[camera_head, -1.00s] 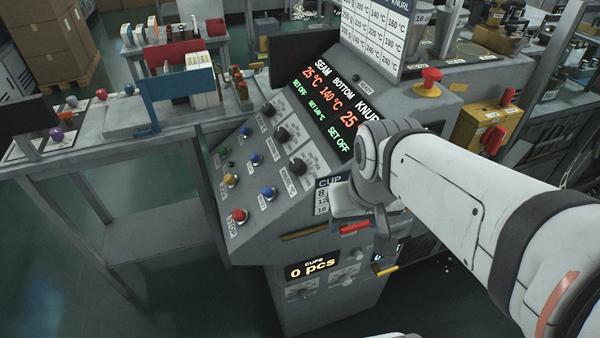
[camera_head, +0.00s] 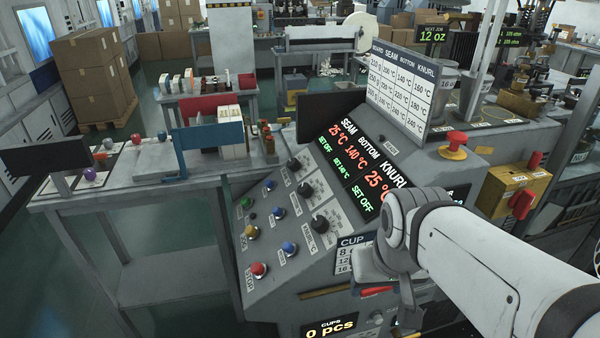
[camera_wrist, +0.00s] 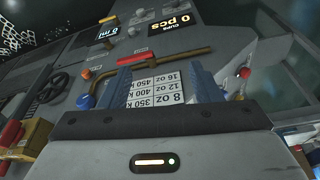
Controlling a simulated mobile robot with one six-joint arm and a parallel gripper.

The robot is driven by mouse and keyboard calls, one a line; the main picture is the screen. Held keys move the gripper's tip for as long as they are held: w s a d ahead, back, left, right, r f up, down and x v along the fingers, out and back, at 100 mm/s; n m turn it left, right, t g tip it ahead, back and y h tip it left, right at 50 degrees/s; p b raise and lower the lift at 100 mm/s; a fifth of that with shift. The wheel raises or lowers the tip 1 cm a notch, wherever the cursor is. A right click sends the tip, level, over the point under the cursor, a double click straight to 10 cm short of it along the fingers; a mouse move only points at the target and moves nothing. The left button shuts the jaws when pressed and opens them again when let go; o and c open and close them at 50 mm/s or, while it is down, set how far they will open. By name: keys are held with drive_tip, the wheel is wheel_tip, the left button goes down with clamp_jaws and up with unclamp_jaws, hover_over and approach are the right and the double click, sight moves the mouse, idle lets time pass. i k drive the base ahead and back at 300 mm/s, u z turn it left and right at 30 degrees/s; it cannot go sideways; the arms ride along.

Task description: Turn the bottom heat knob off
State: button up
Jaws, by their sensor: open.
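The bottom heat knob (camera_head: 305,189) is the middle of three black knobs on the sloped control panel, between the seam knob (camera_head: 294,163) and the knurl knob (camera_head: 319,224). The display (camera_head: 352,165) reads bottom 140 °C with a 140 °C setting, while seam and knurl both read 25 °C and SET OFF. My gripper (camera_wrist: 162,78) is open and empty in the wrist view, with the cup-size card (camera_wrist: 155,92) seen between its fingers. In the head view it is mostly hidden by my wrist, low in front of the machine and right of the knobs.
Coloured push buttons and a red stop button (camera_head: 258,269) sit left of the knobs. A red mushroom button (camera_head: 457,138) and a yellow box (camera_head: 512,190) with a red handle stand at right. A grey side table (camera_head: 130,195) is at left. The space above the knobs looks clear.

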sight(305, 190)
drive_tip(key=z, duration=2.2)
drive_tip(key=k, duration=1)
drive_tip(key=u, duration=1.75)
drive_tip(key=i, duration=1)
drive_tip(key=u, duration=0.05)
